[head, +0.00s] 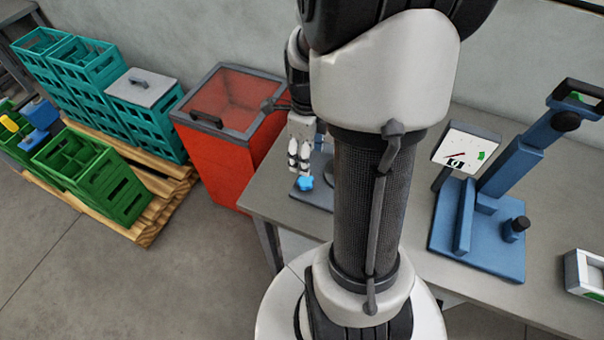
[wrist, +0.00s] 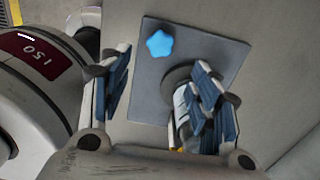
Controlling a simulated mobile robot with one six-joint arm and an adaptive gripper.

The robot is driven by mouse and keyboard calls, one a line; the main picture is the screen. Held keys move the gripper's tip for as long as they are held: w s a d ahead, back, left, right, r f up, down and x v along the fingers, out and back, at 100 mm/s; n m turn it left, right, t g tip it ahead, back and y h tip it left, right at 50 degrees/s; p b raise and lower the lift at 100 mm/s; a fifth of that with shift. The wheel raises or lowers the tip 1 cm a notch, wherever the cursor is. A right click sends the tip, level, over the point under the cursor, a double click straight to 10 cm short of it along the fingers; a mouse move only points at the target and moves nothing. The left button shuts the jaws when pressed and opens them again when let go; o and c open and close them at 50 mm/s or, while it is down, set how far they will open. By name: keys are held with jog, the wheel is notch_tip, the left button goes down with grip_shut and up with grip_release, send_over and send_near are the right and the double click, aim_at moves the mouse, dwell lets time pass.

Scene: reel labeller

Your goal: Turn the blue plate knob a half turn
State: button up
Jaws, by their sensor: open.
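The blue plate knob (wrist: 159,44) is a star-shaped knob on a dark grey-blue plate (wrist: 146,86) on the table. In the head view the blue knob (head: 306,183) shows just below my gripper (head: 299,168). The knob lies beyond the fingertips, toward the top of the picture, and looks apart from both fingers. A round dark post or reel base (wrist: 183,84) on the plate is partly hidden behind the right finger.
The grey table (head: 400,225) carries a blue stand with a dial (head: 466,148) at right. A red bin (head: 222,150) stands left of the table. Green crates (head: 95,172) and teal crates (head: 85,75) sit on a pallet further left.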

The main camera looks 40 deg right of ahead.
aim_at(305, 180)
notch_tip(305, 180, down, 11)
jog(key=b, duration=0.3)
jog(key=shift+w+r, duration=0.1)
jog(key=shift+r, duration=0.1)
jog(key=shift+c, duration=0.6)
jog(key=c, duration=1)
